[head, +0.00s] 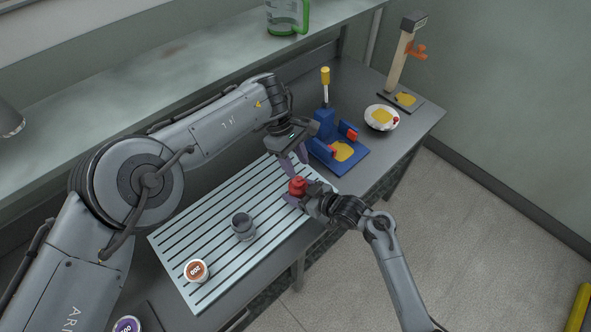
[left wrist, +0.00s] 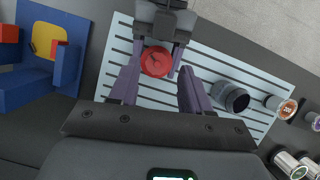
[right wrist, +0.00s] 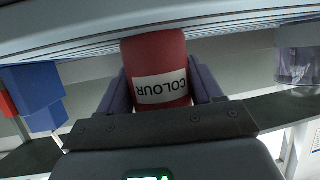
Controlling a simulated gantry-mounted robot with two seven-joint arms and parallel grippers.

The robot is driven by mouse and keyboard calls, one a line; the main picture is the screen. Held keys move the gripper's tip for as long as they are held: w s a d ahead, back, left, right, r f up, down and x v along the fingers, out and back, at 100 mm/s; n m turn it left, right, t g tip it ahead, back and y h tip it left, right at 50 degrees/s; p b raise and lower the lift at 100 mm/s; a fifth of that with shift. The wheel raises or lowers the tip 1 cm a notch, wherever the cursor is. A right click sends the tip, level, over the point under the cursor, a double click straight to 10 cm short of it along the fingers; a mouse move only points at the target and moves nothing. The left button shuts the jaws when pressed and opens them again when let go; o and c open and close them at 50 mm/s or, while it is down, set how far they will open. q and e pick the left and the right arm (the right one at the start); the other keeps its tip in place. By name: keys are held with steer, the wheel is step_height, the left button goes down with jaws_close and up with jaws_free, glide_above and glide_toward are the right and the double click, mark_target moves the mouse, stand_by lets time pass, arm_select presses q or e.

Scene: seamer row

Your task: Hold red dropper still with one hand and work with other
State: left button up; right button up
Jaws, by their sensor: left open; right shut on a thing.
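The red dropper (head: 297,186) stands at the right end of a pale slatted tray (head: 180,243). In the right wrist view it is a red bottle (right wrist: 158,55) with a white label reading "COLOUR", seen upside down. My right gripper (head: 300,197) is shut on its body from the front right. My left gripper (head: 295,160) is open above the dropper, fingers pointing down. In the left wrist view the dropper's round red top (left wrist: 156,61) shows between the open purple fingertips; whether they touch it I cannot tell.
A purple-topped tub (head: 127,325) is at the lower left. A blue fixture (head: 323,123) stands just behind the grippers. A white bowl (head: 381,117) and an upright stand (head: 400,62) are farther right.

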arm_select(q)
steer(key=shift+r, duration=1.65)
